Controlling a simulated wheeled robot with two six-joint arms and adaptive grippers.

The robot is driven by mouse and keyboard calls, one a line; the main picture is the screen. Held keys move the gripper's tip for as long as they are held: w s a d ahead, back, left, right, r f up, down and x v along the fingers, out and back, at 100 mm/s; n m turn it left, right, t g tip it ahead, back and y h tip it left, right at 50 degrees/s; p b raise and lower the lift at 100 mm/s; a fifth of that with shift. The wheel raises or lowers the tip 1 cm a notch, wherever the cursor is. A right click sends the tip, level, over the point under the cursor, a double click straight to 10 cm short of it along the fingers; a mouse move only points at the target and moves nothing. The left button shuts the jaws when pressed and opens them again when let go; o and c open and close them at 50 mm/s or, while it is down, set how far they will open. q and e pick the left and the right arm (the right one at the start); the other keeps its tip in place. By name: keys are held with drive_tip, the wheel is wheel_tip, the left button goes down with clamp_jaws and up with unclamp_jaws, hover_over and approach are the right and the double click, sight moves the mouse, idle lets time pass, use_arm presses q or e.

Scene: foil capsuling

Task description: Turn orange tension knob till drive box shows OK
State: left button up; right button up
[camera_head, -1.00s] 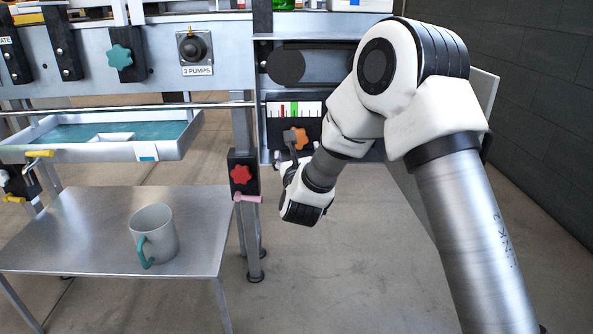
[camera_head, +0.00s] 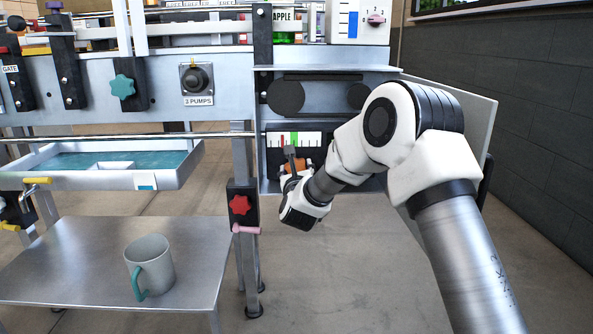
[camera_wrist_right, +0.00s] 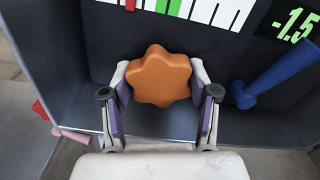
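The orange tension knob (camera_wrist_right: 158,76) is a lobed knob on the front of the dark drive box (camera_wrist_right: 105,30). In the right wrist view my right gripper (camera_wrist_right: 161,80) has one finger on each side of the knob. The fingers look open, with narrow gaps at the tips; contact cannot be told. In the head view the knob (camera_head: 303,165) is partly hidden by my right gripper (camera_head: 292,168). Above it is a white scale (camera_head: 294,139) with red and green marks. The box's display (camera_wrist_right: 294,24) reads -1.5 in green; no OK shows. My left gripper is out of view.
A blue lever (camera_wrist_right: 275,77) sticks out right of the knob, near the right finger. A red knob (camera_head: 240,205) and a pink handle (camera_head: 246,230) are on the leg to the left. A mug (camera_head: 150,266) stands on the metal table (camera_head: 60,260).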

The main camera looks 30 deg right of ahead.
drive_tip(key=shift+n, duration=0.3)
drive_tip(key=n+p, duration=0.1)
drive_tip(key=n, duration=0.1)
drive_tip(key=n+p, duration=0.2)
drive_tip(key=n, duration=0.1)
drive_tip(key=shift+d+r, duration=0.1)
drive_tip(key=shift+r, duration=0.1)
drive_tip(key=n+p, duration=0.2)
drive_tip(key=n, duration=0.2)
drive_tip(key=shift+n+p, duration=0.7)
drive_tip(key=shift+n, duration=0.3)
drive_tip(key=o, duration=1.2)
drive_tip(key=shift+f, duration=0.1)
drive_tip(key=shift+c, duration=0.2)
